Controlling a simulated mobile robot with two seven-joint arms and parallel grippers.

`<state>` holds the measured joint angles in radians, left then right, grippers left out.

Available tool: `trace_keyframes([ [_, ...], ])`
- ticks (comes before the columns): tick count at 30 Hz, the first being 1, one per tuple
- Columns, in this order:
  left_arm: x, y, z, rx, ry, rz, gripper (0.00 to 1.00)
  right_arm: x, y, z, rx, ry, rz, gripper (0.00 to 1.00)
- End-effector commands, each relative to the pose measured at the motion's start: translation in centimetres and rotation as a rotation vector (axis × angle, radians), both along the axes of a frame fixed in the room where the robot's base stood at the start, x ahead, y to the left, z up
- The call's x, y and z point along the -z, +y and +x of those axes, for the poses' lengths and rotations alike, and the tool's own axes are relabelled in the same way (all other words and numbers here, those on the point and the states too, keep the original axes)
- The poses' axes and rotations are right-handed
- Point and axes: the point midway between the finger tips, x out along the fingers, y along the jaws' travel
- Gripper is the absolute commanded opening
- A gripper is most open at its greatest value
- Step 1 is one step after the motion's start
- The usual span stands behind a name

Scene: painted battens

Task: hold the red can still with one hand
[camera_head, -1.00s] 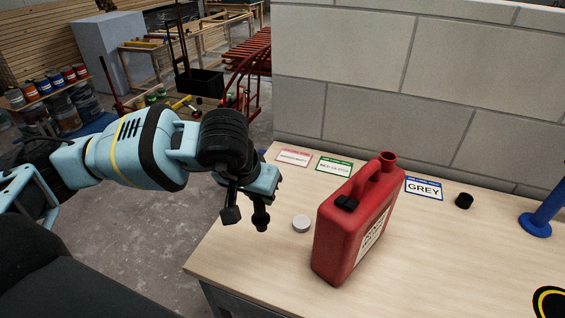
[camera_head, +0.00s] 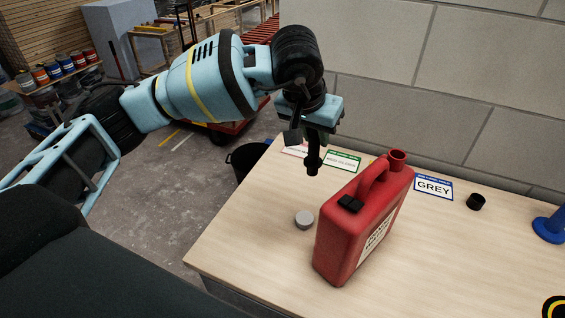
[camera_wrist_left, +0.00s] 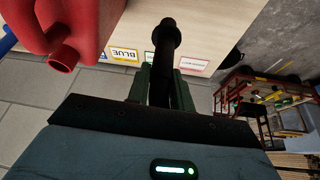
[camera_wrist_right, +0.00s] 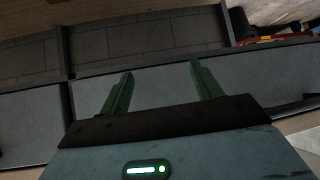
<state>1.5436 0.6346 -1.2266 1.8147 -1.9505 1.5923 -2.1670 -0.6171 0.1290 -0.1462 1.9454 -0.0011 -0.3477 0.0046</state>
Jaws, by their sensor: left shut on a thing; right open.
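The red can (camera_head: 345,240) stands upright on the pale table, with its neck open at the back, a handle on top and a small black cap near the front. My left gripper (camera_head: 308,145) is above the table, behind and to the left of the can, apart from it. It is shut on a dark rod-like piece (camera_head: 313,164), which shows between the fingers in the left wrist view (camera_wrist_left: 168,60). The can's neck (camera_wrist_left: 64,57) shows at upper left there. My right gripper (camera_wrist_right: 160,90) is open and empty, seen only in its own wrist view, facing grey panels.
The table (camera_head: 260,255) carries a grey round lid (camera_head: 304,220) left of the can, a black cap (camera_head: 476,202) and a blue stand (camera_head: 550,228) to the right. Labels, one reading GREY (camera_head: 433,188), lie along the block wall (camera_head: 390,100). A black bucket (camera_head: 245,160) is beyond the left edge.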

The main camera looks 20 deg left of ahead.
Motion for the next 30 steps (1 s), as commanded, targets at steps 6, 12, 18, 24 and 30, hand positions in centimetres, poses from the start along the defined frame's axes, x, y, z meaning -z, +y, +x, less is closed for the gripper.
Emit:
trace_keyframes([
  [6,-5.8,-5.4,3.5,0.101,0.001,0.001,0.0,0.2,0.0,-0.2,0.0,0.006,0.0,0.64],
  [12,-10.9,-10.4,4.9,0.2,0.008,0.004,0.0,0.4,0.0,-0.3,0.0,0.011,-0.001,0.64],
  [18,-14.7,-14.4,4.9,0.282,0.016,0.009,0.0,0.5,0.0,-0.5,0.0,0.014,0.0,0.64],
  [24,-16.4,-16.2,4.6,0.324,0.021,0.012,0.0,0.6,0.0,-0.5,0.0,0.016,0.0,0.64],
  [30,-16.6,-16.5,4.5,0.331,0.022,0.013,0.0,0.6,0.0,-0.5,0.0,0.016,0.0,0.64],
])
